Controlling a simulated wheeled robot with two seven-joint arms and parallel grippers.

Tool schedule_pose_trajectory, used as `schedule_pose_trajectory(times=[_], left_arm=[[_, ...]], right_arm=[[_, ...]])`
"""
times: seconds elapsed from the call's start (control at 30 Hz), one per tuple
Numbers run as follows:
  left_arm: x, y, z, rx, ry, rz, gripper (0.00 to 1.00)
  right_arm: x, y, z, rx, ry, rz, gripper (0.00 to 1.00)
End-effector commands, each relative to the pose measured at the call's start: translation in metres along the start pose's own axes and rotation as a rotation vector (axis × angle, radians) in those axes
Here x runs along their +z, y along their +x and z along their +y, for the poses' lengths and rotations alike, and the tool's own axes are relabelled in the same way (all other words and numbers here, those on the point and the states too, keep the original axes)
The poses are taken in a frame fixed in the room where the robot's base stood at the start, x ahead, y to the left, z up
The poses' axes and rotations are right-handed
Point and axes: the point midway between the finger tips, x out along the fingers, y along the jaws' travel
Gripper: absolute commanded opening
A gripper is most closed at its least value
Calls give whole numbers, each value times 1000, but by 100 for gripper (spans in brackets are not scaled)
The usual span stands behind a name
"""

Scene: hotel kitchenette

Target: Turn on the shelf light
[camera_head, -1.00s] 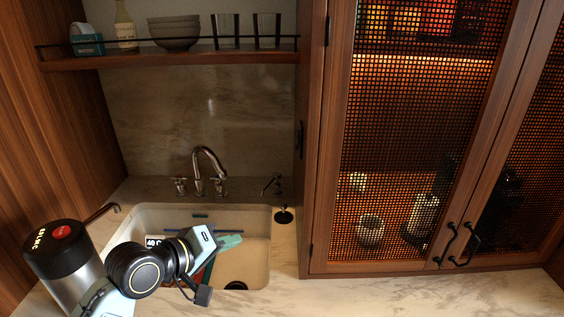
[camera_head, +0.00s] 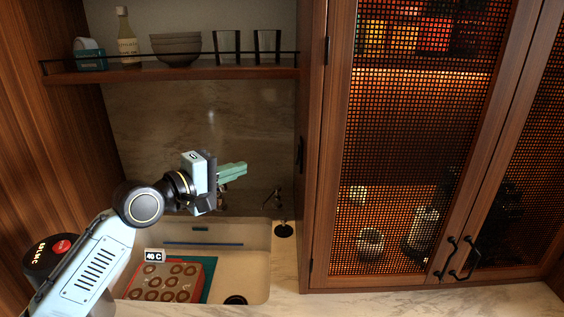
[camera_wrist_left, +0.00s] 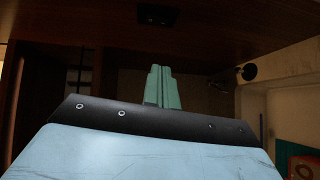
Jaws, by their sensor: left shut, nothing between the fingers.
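A small black switch plate (camera_head: 301,155) sits on the wooden side panel of the cabinet, right of the sink alcove. In the left wrist view a black plate (camera_wrist_left: 158,15) with two round features shows on dark wood, beyond the fingertips. My left gripper (camera_head: 244,168) is shut and empty, its green fingers pointing right toward the side panel, with a clear gap to it. The fingers also show in the left wrist view (camera_wrist_left: 161,72). The shelf (camera_head: 180,73) is above the gripper. The wall beneath it is dim, and no lit lamp shows there. My right gripper is out of view.
The sink (camera_head: 262,262) below holds a red tray (camera_head: 165,283) of rings and a "40 C" label. Bowls (camera_head: 178,48), a bottle (camera_head: 126,38) and glasses (camera_head: 266,46) stand on the shelf. The mesh-door cabinet (camera_head: 400,150) glows orange inside.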

Motion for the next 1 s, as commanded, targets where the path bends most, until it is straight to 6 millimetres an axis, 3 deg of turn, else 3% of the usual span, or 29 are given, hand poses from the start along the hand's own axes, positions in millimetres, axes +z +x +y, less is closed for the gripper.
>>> schedule_pose_trajectory(times=[0.43, 0.5, 0.7, 1.0], left_arm=[[0, 83, 2, 0, 1, -1, 0], [10, 92, 3, 0, 0, -3, 0], [25, 106, 2, 0, 2, -1, 0], [29, 110, 0, 0, 1, -1, 0]], right_arm=[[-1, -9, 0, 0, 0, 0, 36], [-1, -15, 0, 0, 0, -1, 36], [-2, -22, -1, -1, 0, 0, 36], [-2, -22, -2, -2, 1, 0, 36]])
